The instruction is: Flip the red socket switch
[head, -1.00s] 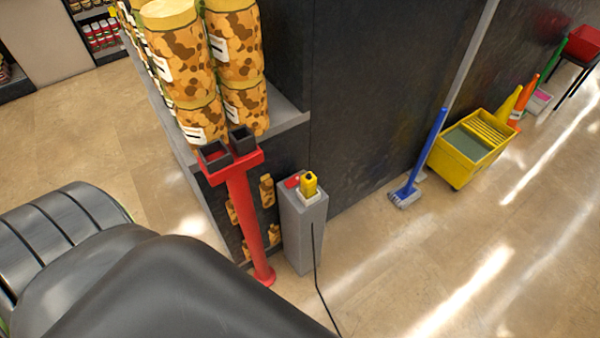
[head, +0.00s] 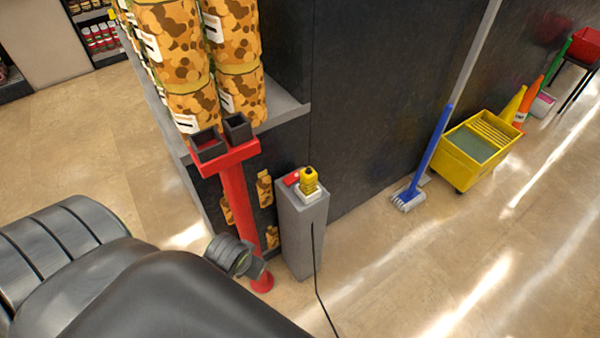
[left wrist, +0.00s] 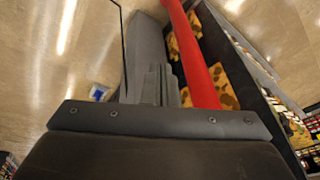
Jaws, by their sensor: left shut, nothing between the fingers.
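The red socket switch (head: 291,178) is on top of a grey pedestal (head: 303,235) in the head view. It sits just left of a yellow plug (head: 309,181) on a white socket plate. My left gripper (head: 259,269) is low and left of the pedestal, near the foot of a red post, partly hidden by my arm. In the left wrist view the gripper (left wrist: 158,75) shows shut and empty, pointing toward the pedestal's grey side (left wrist: 146,42). The switch is not visible there. My right gripper is in neither view.
The red post (head: 240,205) with two dark square cups stands left of the pedestal. Behind are shelves with large patterned canisters (head: 182,50). A black cable (head: 316,270) runs down the pedestal's front. A blue mop (head: 425,160) and yellow bucket (head: 470,150) stand right. The floor in front is clear.

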